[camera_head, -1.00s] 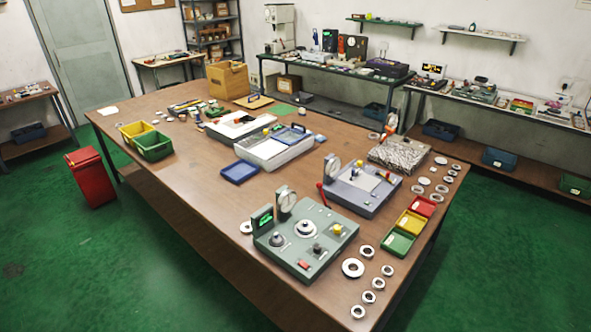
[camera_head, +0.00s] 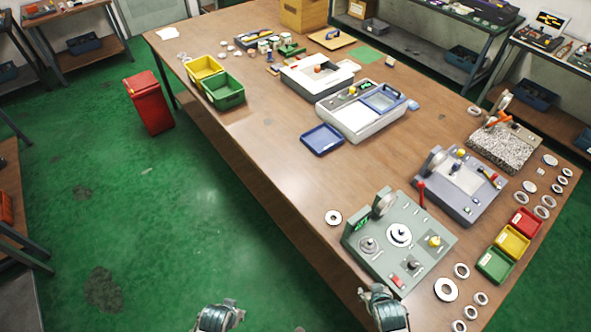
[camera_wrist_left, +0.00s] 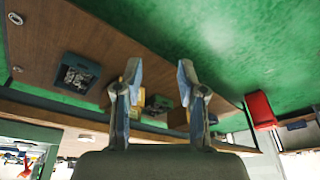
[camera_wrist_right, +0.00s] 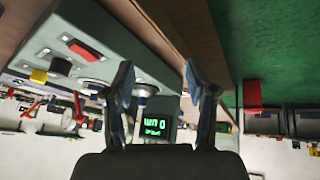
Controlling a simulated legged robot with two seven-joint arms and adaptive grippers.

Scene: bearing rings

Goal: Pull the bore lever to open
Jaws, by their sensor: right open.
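A lever with a red handle (camera_head: 421,190) stands upright between the grey-green gauge station (camera_head: 375,262) and the blue-grey station (camera_head: 463,208); I cannot tell for sure which station bears it. The grey-green station has a dial, a green-lit display, a round silver seat, a yellow knob and a red switch. My right gripper (camera_head: 387,308) is at the table's front edge, apart from the lever; in the right wrist view its fingers (camera_wrist_right: 160,88) are open and empty, with the lit display (camera_wrist_right: 156,126) beyond. My left gripper (camera_head: 218,318) is off the table; its fingers (camera_wrist_left: 158,80) are open and empty.
Several metal rings (camera_head: 446,289) lie right of the grey-green station, and one ring (camera_head: 333,218) lies left of it. Red, yellow and green trays (camera_head: 496,265) stand at the right. A blue tray (camera_head: 322,139) lies farther back. The table's front left (camera_head: 275,165) is clear.

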